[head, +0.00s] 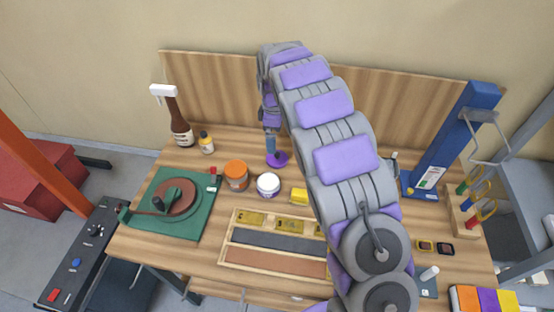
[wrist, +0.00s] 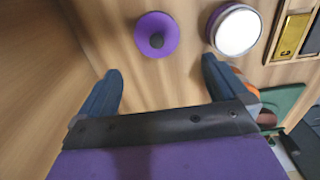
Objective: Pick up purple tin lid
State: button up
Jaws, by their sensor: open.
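The purple tin lid (wrist: 143,26) is a round disc with a dark knob at its centre, and it lies on the wooden bench. In the wrist view it is just beyond my fingertips, roughly between them. In the head view the lid (head: 278,160) shows beneath my gripper (head: 270,145), partly covered by a blue finger. My gripper (wrist: 160,68) is open and empty, with its two blue fingers spread apart. I cannot tell the exact height of the fingertips above the lid.
A white-topped tin (wrist: 237,29) is close beside the right finger in the wrist view; an orange-lidded jar (head: 236,174) stands near it. A parts tray (head: 228,250) lies in front. Bottles (head: 180,128) stand back left, and a wooden backboard (head: 215,90) rises behind.

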aim_at(277, 153)
notch_tip(277, 153, down, 5)
jog(key=shift+b, duration=0.5)
jog(key=f, duration=0.1)
jog(key=f+b, duration=0.1)
jog(key=f, duration=0.3)
jog(key=shift+w+d+b, duration=0.15)
jog(key=shift+d+b, duration=0.25)
jog(key=c, duration=0.9)
jog(key=shift+r, duration=0.15)
